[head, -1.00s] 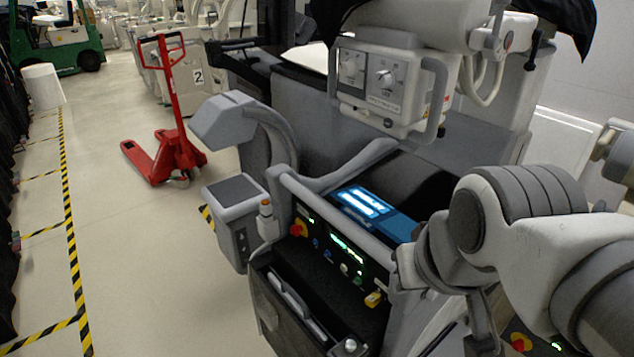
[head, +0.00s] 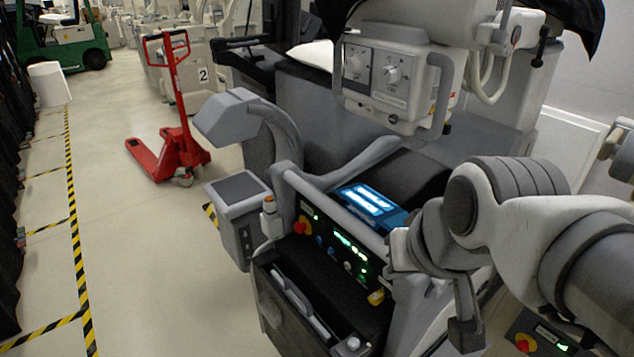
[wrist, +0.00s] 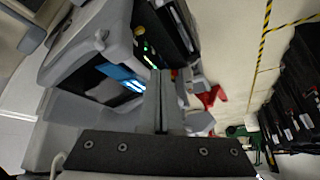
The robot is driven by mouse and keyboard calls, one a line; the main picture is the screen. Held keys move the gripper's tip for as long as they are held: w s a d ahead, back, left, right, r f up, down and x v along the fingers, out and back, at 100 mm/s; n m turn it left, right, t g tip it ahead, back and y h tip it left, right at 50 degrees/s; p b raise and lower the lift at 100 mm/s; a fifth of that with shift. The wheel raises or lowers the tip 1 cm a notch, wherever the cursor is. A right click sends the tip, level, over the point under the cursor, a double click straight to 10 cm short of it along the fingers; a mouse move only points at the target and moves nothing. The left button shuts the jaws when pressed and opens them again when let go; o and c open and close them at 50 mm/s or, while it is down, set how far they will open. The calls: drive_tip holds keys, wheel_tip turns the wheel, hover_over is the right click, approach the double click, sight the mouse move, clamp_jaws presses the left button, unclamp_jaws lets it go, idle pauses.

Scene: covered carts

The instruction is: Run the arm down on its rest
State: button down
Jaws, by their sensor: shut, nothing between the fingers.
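My gripper (head: 466,336) hangs at the end of my grey-and-white arm, low at the right in the head view. In the wrist view my gripper (wrist: 160,74) shows its two fingers closed together with nothing between them. It is in front of the grey cart machine (head: 300,115) and right of its control panel. I cannot make out a rest for the arm in either view. My gripper appears clear of the cart, though the gap is hard to judge.
The cart has a lit blue screen (head: 368,203), a black front bin (head: 300,300) and a white control box (head: 390,80) above. A red pallet jack (head: 180,150) stands on the floor behind. Open floor lies at the left, beside striped tape (head: 76,250).

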sight(331, 251)
drive_tip(key=w+a+f+m+t+y+b, duration=0.1)
drive_tip(key=w+a+f+m+b, duration=0.2)
drive_tip(key=w+a+f+b, duration=0.35)
drive_tip(key=w+a+f+m+t+y+b, duration=0.1)
drive_tip(key=w+a+f+m+t+b, duration=0.15)
drive_tip(key=w+f, duration=0.75)
drive_tip(key=shift+w+a+f+m+t+h+b, duration=0.65)
drive_tip(key=shift+w+a+f+t+h+b, duration=0.4)
drive_tip(key=shift+w+f+b, duration=1.45)
drive_tip(key=shift+w+a+f+m+t+h+b, duration=0.65)
drive_tip(key=shift+w+a+f+t+h+b, duration=0.7)
drive_tip(key=shift+f, duration=2.2)
drive_tip(key=shift+w+a+f+m+t+h+b, duration=0.75)
drive_tip(key=shift+w+f+b, duration=0.9)
drive_tip(key=shift+w+f, duration=1.05)
drive_tip(key=shift+s+d+f+y, duration=0.25)
drive_tip(key=shift+s+d+f, duration=0.05)
drive_tip(key=shift+s+d, duration=0.05)
drive_tip(key=w+d, duration=0.1)
drive_tip(key=d, duration=0.1)
drive_tip(key=w+d+b, duration=0.1)
drive_tip(key=w+d, duration=0.1)
drive_tip(key=d, duration=0.1)
drive_tip(key=shift+w+d+f, duration=0.1)
drive_tip(key=shift+w+d, duration=0.25)
drive_tip(key=shift+w, duration=0.05)
drive_tip(key=shift+w+d+b, duration=0.5)
drive_tip(key=shift+w+d, duration=0.05)
drive_tip(key=shift+d, duration=0.25)
